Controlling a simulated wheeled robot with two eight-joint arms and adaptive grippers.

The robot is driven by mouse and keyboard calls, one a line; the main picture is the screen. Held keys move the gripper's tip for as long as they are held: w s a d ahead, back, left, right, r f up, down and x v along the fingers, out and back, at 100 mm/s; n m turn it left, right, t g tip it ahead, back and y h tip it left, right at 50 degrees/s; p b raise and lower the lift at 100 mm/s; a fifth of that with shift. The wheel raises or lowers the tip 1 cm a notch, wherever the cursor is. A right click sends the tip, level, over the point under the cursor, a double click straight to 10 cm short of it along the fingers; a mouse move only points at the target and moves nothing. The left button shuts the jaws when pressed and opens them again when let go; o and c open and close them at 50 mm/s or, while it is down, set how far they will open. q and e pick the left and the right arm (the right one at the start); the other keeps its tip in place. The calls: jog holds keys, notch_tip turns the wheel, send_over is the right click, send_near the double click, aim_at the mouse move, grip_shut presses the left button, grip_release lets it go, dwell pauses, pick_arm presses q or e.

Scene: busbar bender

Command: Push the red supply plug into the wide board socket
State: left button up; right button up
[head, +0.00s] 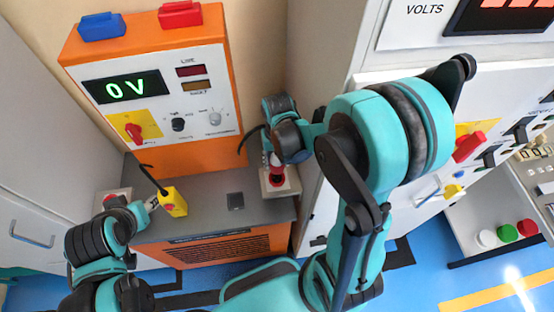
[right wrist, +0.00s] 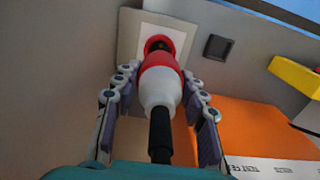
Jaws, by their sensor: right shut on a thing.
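The red supply plug (right wrist: 160,72) has a red front, a white rear body and a black cable. My right gripper (right wrist: 155,85) is shut around it, a finger on each side. The plug points at a red round socket (right wrist: 160,45) on a pale square plate (right wrist: 130,35). The socket's dark opening still shows above the plug's tip; I cannot tell if they touch. In the head view my right gripper (head: 274,160) is just above the red socket (head: 277,180) at the bench's right end. My left gripper (head: 151,204) is beside a yellow box (head: 173,202); its grip is unclear.
An orange cabinet (head: 150,60) with a "0 V" display (head: 126,88) stands behind the grey bench (head: 205,215). A small dark square (head: 235,201) sits on the bench. Another pale plate with red (head: 112,196) is at its left end. A white panel (head: 430,100) stands at right.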

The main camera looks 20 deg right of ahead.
aim_at(277, 168)
jog(key=shift+f+b, duration=1.85)
jog(key=shift+f, duration=0.45)
jog(key=shift+b, duration=0.35)
jog(key=shift+f+b, duration=1.55)
jog(key=shift+f, duration=0.05)
jog(key=o, duration=1.4)
jog(key=shift+r, duration=0.1)
notch_tip(277, 168, up, 12)
jog(key=shift+f, duration=0.1)
